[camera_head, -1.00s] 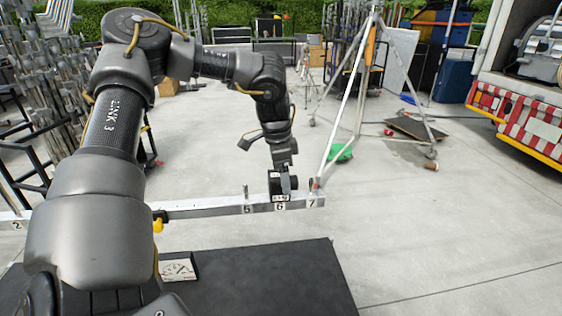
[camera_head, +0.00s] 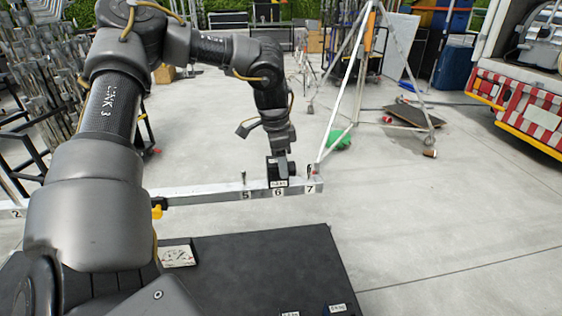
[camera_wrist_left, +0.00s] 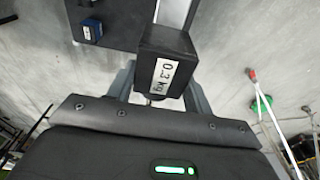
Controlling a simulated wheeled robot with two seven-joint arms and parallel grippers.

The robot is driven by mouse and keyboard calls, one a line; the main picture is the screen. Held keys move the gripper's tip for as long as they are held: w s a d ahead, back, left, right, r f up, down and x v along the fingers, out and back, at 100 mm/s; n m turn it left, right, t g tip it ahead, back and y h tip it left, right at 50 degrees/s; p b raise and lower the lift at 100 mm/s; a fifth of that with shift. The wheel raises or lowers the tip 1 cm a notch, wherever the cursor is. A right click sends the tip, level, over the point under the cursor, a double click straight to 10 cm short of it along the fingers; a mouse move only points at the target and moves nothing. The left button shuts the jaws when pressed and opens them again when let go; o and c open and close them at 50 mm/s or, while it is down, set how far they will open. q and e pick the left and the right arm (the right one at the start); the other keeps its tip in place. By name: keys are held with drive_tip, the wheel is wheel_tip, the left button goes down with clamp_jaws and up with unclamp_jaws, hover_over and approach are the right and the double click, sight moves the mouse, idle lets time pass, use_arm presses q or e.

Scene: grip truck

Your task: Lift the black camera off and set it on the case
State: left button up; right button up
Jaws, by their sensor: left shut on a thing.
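The black camera (camera_head: 271,169), a small dark block with a white label, is at the stud marked 6 on the metal rail (camera_head: 210,196). I cannot tell whether it touches the rail. In the left wrist view the camera (camera_wrist_left: 168,62) carries a "0.3 kg" label and sits between the fingers. My left gripper (camera_head: 279,163) comes down from above and is shut on it. The black case (camera_head: 265,262) lies on the near side of the rail, with its flat top mostly bare. My right gripper is not in view.
Studs stand at marks 5 and 7 beside the camera. Small labelled items show at the bottom of the frame. A tripod stand (camera_head: 345,100) rises behind the rail's right end. A truck (camera_head: 525,95) is at right.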

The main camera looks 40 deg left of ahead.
use_arm(q)
drive_tip(key=shift+r+p, duration=0.6)
drive_tip(key=shift+r, duration=0.75)
idle(0.5)
drive_tip(key=shift+r+p, duration=1.25)
drive_tip(key=shift+r, duration=1.2)
wheel_tip(320, 180, up, 14)
drive_tip(key=p, duration=0.7)
drive_tip(key=shift+f+p, duration=0.25)
drive_tip(key=shift+p, duration=0.15)
